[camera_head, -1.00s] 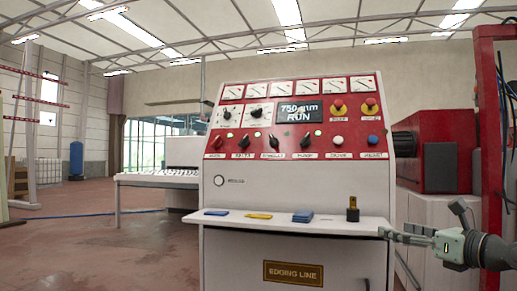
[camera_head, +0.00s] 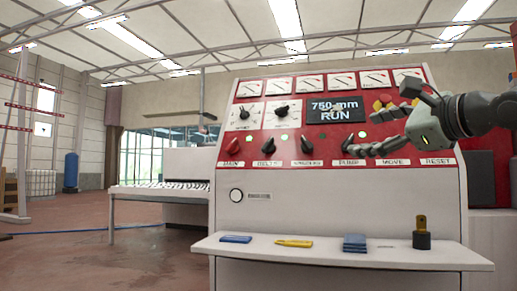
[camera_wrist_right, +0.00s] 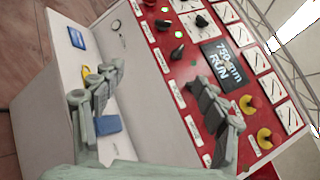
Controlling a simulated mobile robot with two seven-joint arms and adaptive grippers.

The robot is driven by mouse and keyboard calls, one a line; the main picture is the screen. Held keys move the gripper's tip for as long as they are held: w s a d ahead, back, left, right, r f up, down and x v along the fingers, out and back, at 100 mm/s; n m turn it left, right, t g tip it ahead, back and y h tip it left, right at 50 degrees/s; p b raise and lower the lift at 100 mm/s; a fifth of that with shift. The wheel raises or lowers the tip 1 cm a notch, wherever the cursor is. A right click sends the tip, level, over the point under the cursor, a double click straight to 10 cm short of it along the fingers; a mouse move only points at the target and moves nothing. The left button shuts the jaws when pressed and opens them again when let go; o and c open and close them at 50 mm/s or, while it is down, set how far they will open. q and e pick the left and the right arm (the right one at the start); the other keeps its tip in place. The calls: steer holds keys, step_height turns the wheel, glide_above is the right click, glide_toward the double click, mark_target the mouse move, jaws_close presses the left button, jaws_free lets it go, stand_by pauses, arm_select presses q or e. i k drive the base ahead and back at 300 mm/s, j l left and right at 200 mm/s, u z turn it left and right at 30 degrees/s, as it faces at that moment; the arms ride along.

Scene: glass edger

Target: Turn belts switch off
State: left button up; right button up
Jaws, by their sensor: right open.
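The belts switch (camera_head: 268,147) is a black knob on the red panel (camera_head: 222,155), second from the left above the BELTS label, turned toward the upper right. Green lamps sit by the switches. My right gripper (camera_head: 362,130) is open and empty in front of the panel's right part, near the pump switch (camera_head: 347,143) and well right of the belts switch. In the right wrist view its spread fingers (camera_wrist_right: 150,88) cover part of the panel. My left gripper is not in view.
A display (camera_head: 335,109) reads 750 mm RUN. The shelf (camera_head: 320,252) below the panel holds a blue pad (camera_head: 236,239), a yellow tool (camera_head: 294,243), blue blocks (camera_head: 354,243) and a dark brass-topped item (camera_head: 421,233). The spindles switch (camera_head: 305,144) stands between belts and pump.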

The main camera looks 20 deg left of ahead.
mark_target(269, 146)
steer(key=i+j, duration=0.85)
steer(key=j, duration=0.25)
